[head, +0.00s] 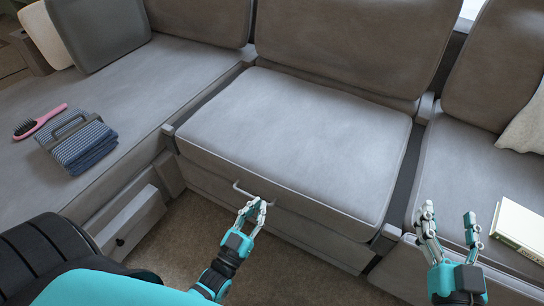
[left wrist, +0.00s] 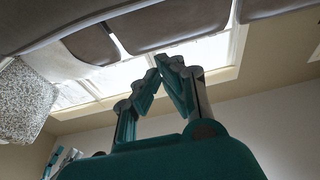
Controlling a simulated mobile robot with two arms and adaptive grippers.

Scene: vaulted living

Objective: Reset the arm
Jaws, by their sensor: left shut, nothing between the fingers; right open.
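My left gripper (head: 257,206) is shut and empty in the head view. It appears in front of the grey sofa's drawer front, close to the right end of a metal handle (head: 236,188); whether it touches the handle I cannot tell. In the left wrist view its fingertips (left wrist: 165,72) meet, with nothing between them. My right gripper (head: 449,220) is open and empty, with its fingers pointing up, over the right part of the sofa.
A grey corner sofa (head: 300,135) fills the view. On its left seat lie a pink hairbrush (head: 40,122) and a folded blue cloth in a holder (head: 80,145). A half-open drawer (head: 128,220) stands at lower left. A book (head: 520,225) lies on the right seat.

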